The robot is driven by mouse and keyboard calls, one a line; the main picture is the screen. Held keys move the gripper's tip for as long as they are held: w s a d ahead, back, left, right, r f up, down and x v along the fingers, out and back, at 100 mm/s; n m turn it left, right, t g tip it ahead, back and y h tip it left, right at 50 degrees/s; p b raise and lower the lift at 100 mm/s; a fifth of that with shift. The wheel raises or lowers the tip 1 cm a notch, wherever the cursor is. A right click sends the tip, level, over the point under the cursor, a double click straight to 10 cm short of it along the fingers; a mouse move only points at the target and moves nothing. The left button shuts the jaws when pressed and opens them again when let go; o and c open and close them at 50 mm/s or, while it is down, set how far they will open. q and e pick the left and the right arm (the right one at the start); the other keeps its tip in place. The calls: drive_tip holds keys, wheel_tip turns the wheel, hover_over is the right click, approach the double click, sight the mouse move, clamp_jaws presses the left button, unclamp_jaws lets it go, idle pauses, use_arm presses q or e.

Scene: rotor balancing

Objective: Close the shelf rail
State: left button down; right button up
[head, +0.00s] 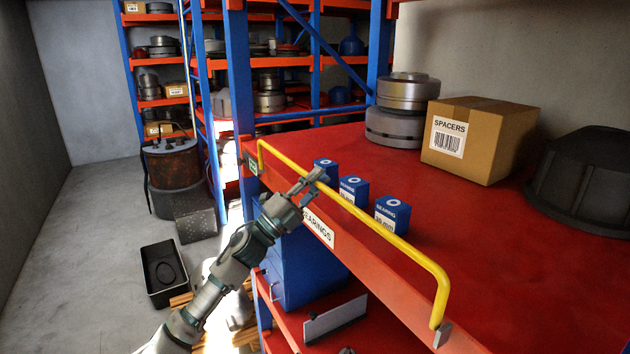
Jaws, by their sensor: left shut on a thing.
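The yellow shelf rail (395,238) runs along the front edge of the red shelf (480,225). It stands raised above the shelf edge, with its near end at a grey bracket (441,335) and its far end near the blue upright. My left gripper (313,181) is shut on the rail in its far half, and its fingers hide a short piece of it. My right gripper is not in view.
Blue bearing boxes (392,214) stand on the shelf just behind the rail. A spacers carton (474,138), stacked metal discs (403,105) and a dark round housing (590,180) sit further back. A black bin (163,272) is on the floor at left.

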use_arm(q)
drive_tip(key=shift+w+d+f, duration=0.15)
drive_tip(key=shift+f, duration=0.35)
drive_tip(key=c, duration=1.1)
unclamp_jaws()
drive_tip(key=shift+c, duration=0.2)
drive_tip(key=shift+w, duration=0.15)
drive_tip(key=shift+r, duration=0.1)
drive_tip(key=shift+s+a+f, duration=0.25)
drive_tip(key=shift+s+a, duration=0.05)
drive_tip(key=shift+a, duration=0.05)
drive_tip(key=v, duration=1.1)
drive_tip(key=shift+w+a+f, duration=0.1)
drive_tip(key=shift+w, duration=0.05)
